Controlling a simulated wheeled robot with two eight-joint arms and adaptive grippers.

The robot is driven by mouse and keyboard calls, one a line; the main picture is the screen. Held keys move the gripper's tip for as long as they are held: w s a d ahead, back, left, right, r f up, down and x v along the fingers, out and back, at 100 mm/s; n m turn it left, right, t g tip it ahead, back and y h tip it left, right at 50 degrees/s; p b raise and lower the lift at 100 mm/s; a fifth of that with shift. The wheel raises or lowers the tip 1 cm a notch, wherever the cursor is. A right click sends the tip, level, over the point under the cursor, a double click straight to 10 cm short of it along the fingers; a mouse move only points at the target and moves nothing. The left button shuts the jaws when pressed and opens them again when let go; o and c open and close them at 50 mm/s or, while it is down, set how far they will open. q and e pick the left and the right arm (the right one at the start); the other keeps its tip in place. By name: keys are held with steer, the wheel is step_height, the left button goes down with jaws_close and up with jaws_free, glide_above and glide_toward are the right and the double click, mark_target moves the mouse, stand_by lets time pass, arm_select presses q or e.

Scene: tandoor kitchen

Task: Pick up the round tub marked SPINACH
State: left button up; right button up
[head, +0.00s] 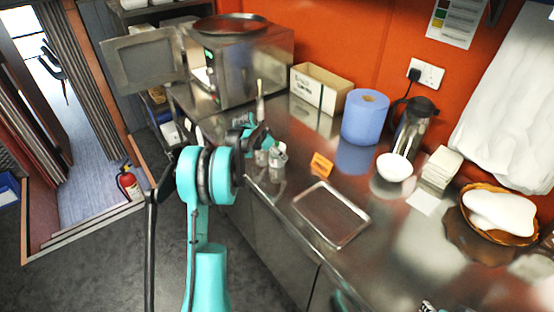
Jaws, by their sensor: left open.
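I cannot make out a round tub with the word SPINACH anywhere in this view. My left gripper (269,156) is open at the end of the teal arm, low over the left part of the steel counter (375,240). Its fingers are small here, and I see nothing clearly held between them. The arm and wrist hide part of the counter behind them. Grey and black parts at the bottom edge (428,307) may be my right gripper, but they are cut off.
A metal tray (331,214) and orange sign (321,165) lie right of the left gripper. Behind are a cardboard box (320,91), blue roll (365,117), flask (412,128), white bowl (394,167) and steel oven (245,65). A basket (487,232) stands at right.

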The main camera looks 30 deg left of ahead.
arm_select(q)
steer(key=b+x, duration=0.1)
steer(key=x, duration=0.2)
steer(key=shift+w+f, duration=0.2)
steer(key=shift+f, duration=0.15)
steer(key=shift+r, duration=0.15)
steer(key=c, duration=0.4)
steer(key=shift+d, duration=0.1)
steer(key=c, duration=1.1)
